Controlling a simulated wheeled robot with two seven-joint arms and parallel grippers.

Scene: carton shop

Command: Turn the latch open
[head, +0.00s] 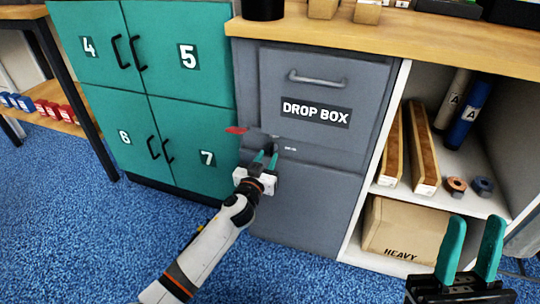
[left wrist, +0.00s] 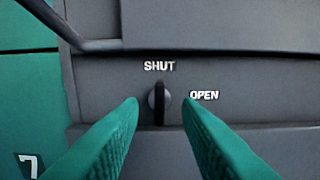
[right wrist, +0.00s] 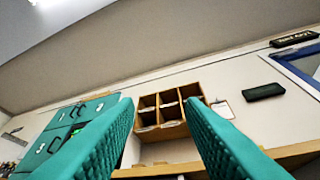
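The latch (left wrist: 158,98) is a dark upright bar on a round grey base, on the grey drop box front (head: 318,75). In the left wrist view the bar points up at the word SHUT (left wrist: 159,65), and the word OPEN (left wrist: 204,95) is to its right. My left gripper (left wrist: 160,106) is open, with one teal finger on each side of the latch in the picture; neither seems to touch it. In the head view my left gripper (head: 266,157) is at the latch and largely hides it. My right gripper (head: 476,222) is open and empty at the lower right.
Teal lockers (head: 190,110) stand left of the drop box. A small red piece (head: 236,130) shows beside the latch area. A wooden counter (head: 400,45) runs above. An open white shelf with long boxes and a HEAVY carton (head: 405,230) stands right. The blue floor (head: 90,230) is clear.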

